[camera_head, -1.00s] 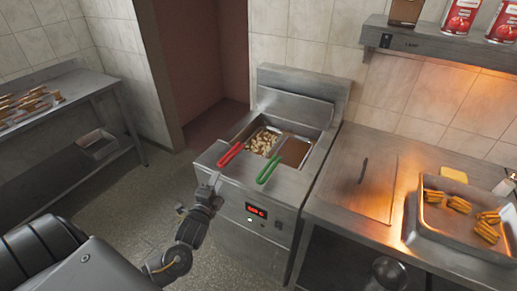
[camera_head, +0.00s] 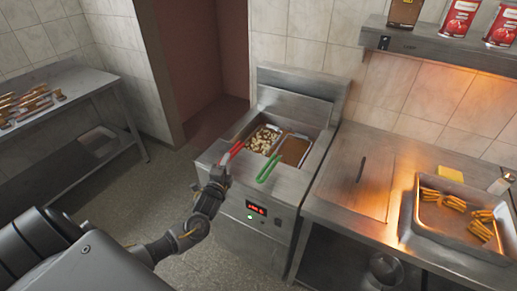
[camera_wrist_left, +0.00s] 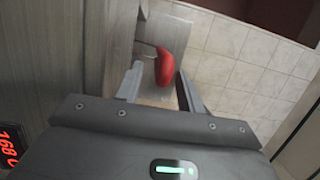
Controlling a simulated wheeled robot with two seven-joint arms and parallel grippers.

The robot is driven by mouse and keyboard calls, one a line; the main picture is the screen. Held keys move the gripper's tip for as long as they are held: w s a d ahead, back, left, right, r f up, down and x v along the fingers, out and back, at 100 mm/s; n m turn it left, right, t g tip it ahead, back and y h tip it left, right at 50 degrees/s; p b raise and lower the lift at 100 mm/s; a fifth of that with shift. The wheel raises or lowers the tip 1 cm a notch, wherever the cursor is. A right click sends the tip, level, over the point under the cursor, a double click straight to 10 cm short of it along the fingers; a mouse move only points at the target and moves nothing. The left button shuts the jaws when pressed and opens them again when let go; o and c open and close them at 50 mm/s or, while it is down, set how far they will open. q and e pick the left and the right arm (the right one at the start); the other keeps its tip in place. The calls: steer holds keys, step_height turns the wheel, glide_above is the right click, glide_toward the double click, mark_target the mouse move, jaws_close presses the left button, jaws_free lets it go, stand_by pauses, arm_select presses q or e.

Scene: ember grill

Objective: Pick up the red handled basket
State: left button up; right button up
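The red-handled basket (camera_head: 264,140) sits in the left side of the fryer well, holding pale pieces of food. Its red handle (camera_head: 236,149) sticks out over the fryer's front edge. My left gripper (camera_head: 221,168) is at the near end of this handle and partly hides it. In the left wrist view the red handle (camera_wrist_left: 165,67) shows between the two spread fingers of my left gripper (camera_wrist_left: 158,74), with gaps at its sides. My right gripper is not in view.
A green-handled basket (camera_head: 269,168) sits beside the red one, on the right. The steel fryer (camera_head: 240,185) has a lit red display. A counter on the right holds a tray (camera_head: 408,215) of fries. A steel table (camera_head: 75,95) stands at the left.

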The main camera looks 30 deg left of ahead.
arm_select(q)
steer(key=shift+x, duration=1)
steer(key=shift+s, duration=0.1)
jaws_close()
steer(key=shift+r, duration=0.1)
steer(key=shift+r, duration=0.1)
